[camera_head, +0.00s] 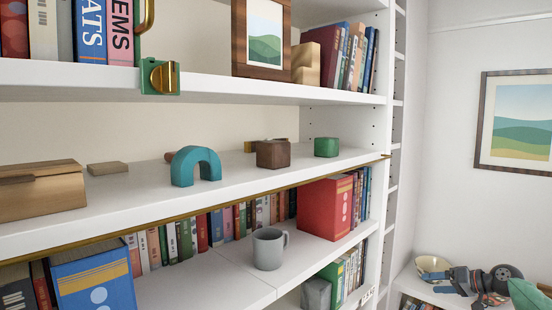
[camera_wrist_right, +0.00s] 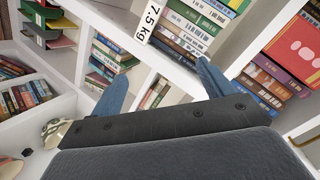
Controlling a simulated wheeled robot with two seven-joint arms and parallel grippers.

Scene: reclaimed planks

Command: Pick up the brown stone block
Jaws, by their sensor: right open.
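The brown stone block (camera_head: 272,154) is a dark brown cube on the middle white shelf, right of the teal arch (camera_head: 195,166) and left of a green cube (camera_head: 326,147). Nothing holds it. My right gripper (camera_head: 452,287) is at the lower right of the head view, well to the right of and below the block. In the right wrist view its two blue-grey fingers (camera_wrist_right: 163,82) are spread apart with nothing between them. The block does not show in the wrist view. My left gripper is not in view.
A wooden box (camera_head: 42,190) and a flat grey-brown piece (camera_head: 107,168) lie left on the same shelf. A brass rail (camera_head: 190,212) runs along its front edge. A grey mug (camera_head: 269,248) and a red box (camera_head: 325,207) stand below. A low white unit with a bowl (camera_head: 433,265) stands right.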

